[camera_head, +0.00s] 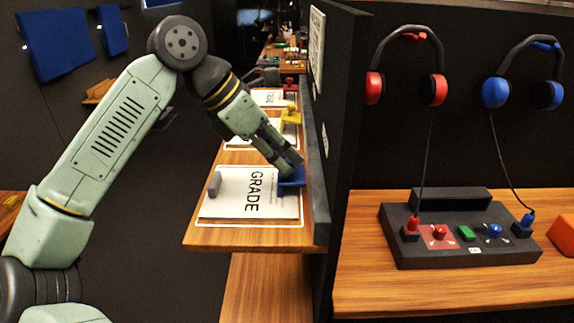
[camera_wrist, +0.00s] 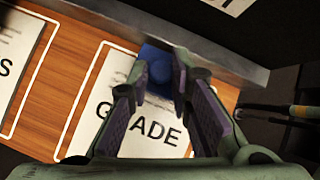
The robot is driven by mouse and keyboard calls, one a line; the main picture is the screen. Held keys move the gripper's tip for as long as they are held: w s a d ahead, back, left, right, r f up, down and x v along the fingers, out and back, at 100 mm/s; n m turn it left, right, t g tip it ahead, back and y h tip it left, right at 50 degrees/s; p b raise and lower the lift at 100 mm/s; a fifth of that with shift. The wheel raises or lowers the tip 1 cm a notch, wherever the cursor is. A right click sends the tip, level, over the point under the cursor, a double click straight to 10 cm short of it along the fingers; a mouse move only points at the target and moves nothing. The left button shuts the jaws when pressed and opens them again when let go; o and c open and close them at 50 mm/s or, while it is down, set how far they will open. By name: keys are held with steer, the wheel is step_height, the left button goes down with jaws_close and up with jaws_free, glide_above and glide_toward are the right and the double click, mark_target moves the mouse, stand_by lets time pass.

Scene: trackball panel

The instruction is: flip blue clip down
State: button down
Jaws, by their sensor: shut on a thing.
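The blue clip (camera_head: 292,181) is at the right edge of the nearest paper marked GRADE (camera_head: 240,205), beside the grey rail of the wooden shelf. My gripper (camera_head: 287,166) reaches down to it from the upper left, its fingers at the clip. In the wrist view, the blue clip (camera_wrist: 157,70) shows between and beyond the two fingertips (camera_wrist: 160,75). My gripper is shut on the blue clip. The fingers hide part of the clip, so its exact tilt is hard to tell.
A yellow clip (camera_head: 290,116) and a red clip (camera_head: 291,86) stand farther back along the grey rail (camera_head: 317,190). A dark panel wall (camera_head: 338,120) rises just right of it. A grey block (camera_head: 215,183) lies on the paper's left. The headphone console (camera_head: 460,245) is beyond the wall.

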stand_by(0.3)
steer(key=c, duration=1.5)
jaws_free()
steer(key=shift+o, duration=0.2)
steer(key=shift+a, duration=0.1)
steer(key=v, duration=1.2)
steer(key=shift+a+f, duration=0.2)
